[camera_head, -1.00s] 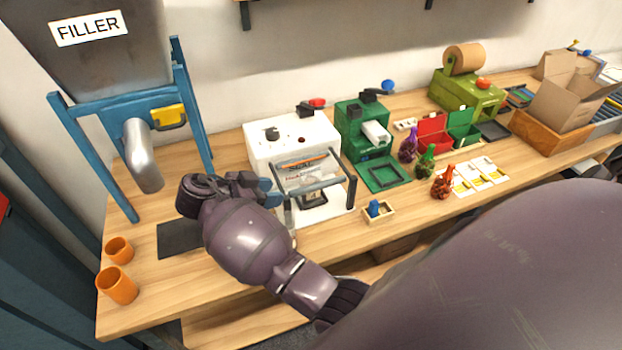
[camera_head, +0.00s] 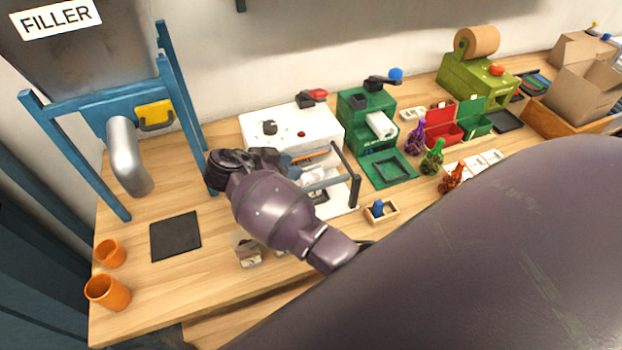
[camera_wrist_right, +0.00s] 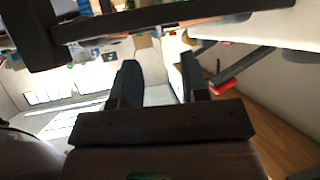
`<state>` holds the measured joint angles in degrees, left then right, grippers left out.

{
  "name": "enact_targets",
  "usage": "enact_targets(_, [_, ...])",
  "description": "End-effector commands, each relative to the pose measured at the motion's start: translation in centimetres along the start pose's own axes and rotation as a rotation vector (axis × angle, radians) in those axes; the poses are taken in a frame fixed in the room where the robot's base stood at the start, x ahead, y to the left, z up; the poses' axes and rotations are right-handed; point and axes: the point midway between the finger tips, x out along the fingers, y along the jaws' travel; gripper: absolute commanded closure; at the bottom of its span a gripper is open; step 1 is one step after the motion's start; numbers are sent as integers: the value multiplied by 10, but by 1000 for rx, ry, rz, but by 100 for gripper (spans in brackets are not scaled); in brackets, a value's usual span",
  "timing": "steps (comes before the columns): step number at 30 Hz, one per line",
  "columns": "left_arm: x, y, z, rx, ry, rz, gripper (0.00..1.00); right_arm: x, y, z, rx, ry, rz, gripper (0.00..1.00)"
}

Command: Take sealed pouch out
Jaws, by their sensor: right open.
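The white sealer (camera_head: 262,122) stands on the bench, with a grey bar frame (camera_head: 345,165) at its front. My right gripper (camera_head: 283,162) is in front of the sealer, close to the bar. Its wrist and palm hide part of the sealer's front. In the wrist view my right gripper (camera_wrist_right: 160,82) is open with nothing between its fingers; a dark bar crosses above them. No pouch can be made out clearly in the sealer. A small whitish and brown item (camera_head: 247,249), perhaps a pouch, lies on the bench below my forearm. My left gripper is not in view.
The filler (camera_head: 128,155) stands at left, with a black mat (camera_head: 175,236) and two orange cups (camera_head: 107,293). Right of the sealer are a green machine (camera_head: 362,130), a small wooden tray (camera_head: 382,213) and coloured tied bags (camera_head: 433,157).

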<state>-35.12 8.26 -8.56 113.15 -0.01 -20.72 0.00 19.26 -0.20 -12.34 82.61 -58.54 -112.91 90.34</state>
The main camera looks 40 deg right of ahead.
Motion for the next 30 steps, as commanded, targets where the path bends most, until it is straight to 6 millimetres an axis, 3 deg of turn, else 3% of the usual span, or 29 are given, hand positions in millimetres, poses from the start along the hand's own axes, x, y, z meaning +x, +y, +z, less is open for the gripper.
enact_targets(5, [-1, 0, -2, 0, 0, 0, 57, 10, 0, 0, -1, 2, 2, 59])
enact_targets(15, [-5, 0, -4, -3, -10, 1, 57, 52, 0, 2, -2, 1, 1, 59])
enact_targets(24, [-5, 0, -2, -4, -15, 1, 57, 56, 0, 2, 0, 0, 1, 59])
enact_targets(30, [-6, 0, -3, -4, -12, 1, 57, 56, 0, 2, -1, 0, 0, 88])
